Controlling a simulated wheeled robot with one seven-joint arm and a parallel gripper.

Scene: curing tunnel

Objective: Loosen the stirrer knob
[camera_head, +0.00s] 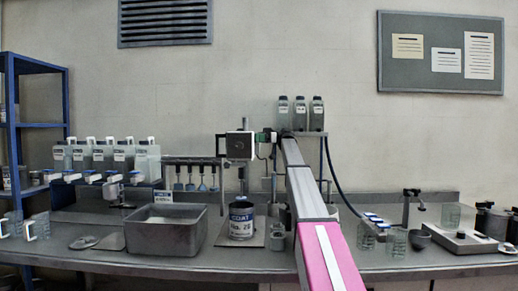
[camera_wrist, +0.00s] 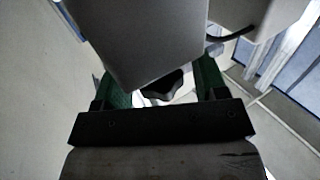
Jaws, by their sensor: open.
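The stirrer (camera_head: 240,145) is a dark and pale motor head on an upright rod, above a dark can labelled "COAT No. 26" (camera_head: 241,222). My gripper (camera_head: 265,137) is at the right side of the stirrer head, its green fingers small in the head view. In the wrist view my gripper (camera_wrist: 160,82) is open, with a green finger on each side of a black lobed knob (camera_wrist: 165,88). A grey housing (camera_wrist: 140,40) hides the upper part of the knob and some of the fingers. I cannot tell whether either finger touches the knob.
A grey tub (camera_head: 166,236) stands left of the can. A rack with several hanging brushes (camera_head: 190,178) is behind it. Three bottles (camera_head: 300,113) stand on a shelf behind my arm. Glass jars (camera_head: 396,243) and a hotplate-like unit (camera_head: 460,238) are to the right.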

